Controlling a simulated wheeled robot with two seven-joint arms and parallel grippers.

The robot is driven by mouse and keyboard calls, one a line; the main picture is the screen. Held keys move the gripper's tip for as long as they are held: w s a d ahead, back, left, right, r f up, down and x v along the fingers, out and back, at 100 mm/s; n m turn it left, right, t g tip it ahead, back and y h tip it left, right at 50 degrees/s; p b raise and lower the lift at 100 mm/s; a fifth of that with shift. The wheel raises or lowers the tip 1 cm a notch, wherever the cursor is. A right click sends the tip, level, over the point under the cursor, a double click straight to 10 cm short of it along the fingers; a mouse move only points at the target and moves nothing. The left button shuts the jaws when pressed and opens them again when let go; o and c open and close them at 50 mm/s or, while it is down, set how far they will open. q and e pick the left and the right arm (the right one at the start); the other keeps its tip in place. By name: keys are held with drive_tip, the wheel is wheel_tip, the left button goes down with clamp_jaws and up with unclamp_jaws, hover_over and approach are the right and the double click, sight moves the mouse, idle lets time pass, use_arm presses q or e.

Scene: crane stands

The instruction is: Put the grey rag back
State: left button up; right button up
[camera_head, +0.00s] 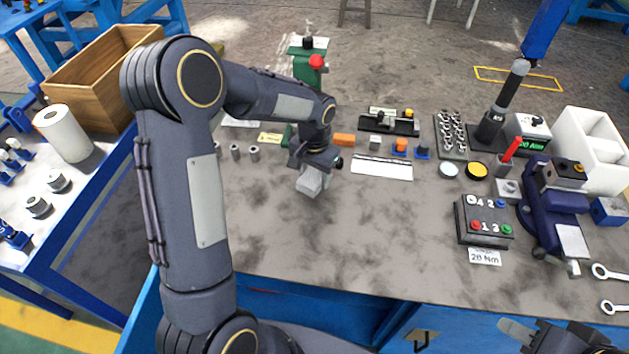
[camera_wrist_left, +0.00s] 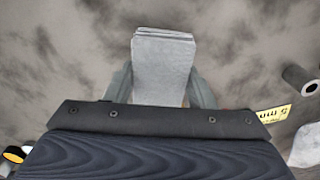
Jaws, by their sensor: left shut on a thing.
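The grey rag (camera_head: 311,182) is a small folded light-grey block in the head view. My left gripper (camera_head: 314,168) is shut on it and holds it over the middle of the grey workbench top (camera_head: 330,235). The left wrist view shows the layered rag (camera_wrist_left: 163,62) between the two fingers of my left gripper (camera_wrist_left: 161,88), sticking out past their tips. My right gripper (camera_head: 517,331) is only partly in view at the bottom right edge, apart from the rag. Whether its jaws are open is hidden.
A white card (camera_head: 382,168) and small orange, grey and blue blocks lie behind the rag. A button box (camera_head: 483,222), blue vise (camera_head: 555,205) and white bin (camera_head: 590,150) stand right. Left are a wooden crate (camera_head: 100,75) and paper roll (camera_head: 63,133). The front bench middle is clear.

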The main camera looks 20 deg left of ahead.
sight(315, 176)
use_arm(q)
wheel_tip(315, 176, down, 3)
drive_tip(key=shift+r, duration=0.2)
drive_tip(key=shift+f, duration=0.2)
drive_tip(key=o, duration=0.9)
drive_tip(key=shift+o, duration=0.2)
drive_tip(key=shift+r, duration=0.1)
drive_tip(key=shift+r, duration=0.1)
